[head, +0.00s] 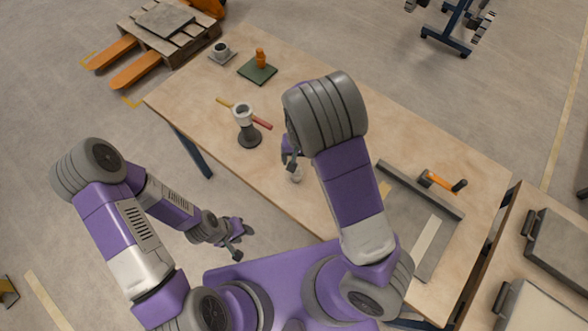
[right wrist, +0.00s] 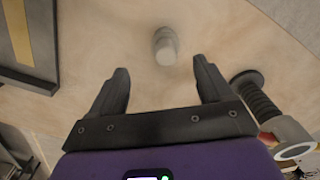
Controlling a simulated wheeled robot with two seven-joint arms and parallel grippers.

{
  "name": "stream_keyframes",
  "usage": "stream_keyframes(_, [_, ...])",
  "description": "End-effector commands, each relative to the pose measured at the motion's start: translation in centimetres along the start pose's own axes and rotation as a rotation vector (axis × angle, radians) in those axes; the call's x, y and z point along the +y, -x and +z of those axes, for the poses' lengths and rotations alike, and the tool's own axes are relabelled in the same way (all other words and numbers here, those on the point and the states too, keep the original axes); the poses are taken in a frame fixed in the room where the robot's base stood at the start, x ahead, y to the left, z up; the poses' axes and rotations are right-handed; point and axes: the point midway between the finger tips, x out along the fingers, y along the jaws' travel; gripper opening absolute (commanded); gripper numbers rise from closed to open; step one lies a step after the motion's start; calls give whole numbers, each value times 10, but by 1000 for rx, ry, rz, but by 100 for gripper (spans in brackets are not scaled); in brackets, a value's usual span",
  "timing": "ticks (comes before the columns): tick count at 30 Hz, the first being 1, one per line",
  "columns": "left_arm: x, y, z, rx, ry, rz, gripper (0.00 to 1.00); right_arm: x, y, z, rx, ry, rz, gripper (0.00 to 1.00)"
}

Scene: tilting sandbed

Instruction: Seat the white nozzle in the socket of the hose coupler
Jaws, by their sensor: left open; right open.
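The white nozzle (head: 296,175) is a small pale cylinder on the wooden table near its front edge, partly hidden by my right arm. The right wrist view shows it (right wrist: 165,45) just beyond the fingertips, between their lines and not touched. The hose coupler (head: 248,135) stands upright to its left, with a dark ribbed body and a white ring-shaped socket (head: 243,113) on top. The coupler also shows at the right of the right wrist view (right wrist: 258,95). My right gripper (right wrist: 163,72) is open and empty. My left gripper (head: 238,241) is open and empty, off the table's front edge.
A yellow-and-red stick (head: 260,122) lies behind the coupler. A green mat (head: 257,71) with an orange figure (head: 260,58) and a cup on a saucer (head: 221,50) are at the far left.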

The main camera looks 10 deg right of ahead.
Motion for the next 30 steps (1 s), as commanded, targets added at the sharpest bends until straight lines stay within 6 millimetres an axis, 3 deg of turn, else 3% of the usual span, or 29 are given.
stream_keyframes(19, [-6,-17,-1,1,0,0,43,-7,-77,2,-1,-2,1,80])
stream_keyframes(28, [-6,-17,-1,1,0,0,43,-7,-82,2,2,1,0,80])
stream_keyframes(30, [-6,-17,-1,1,0,0,43,-7,-82,2,2,1,0,72])
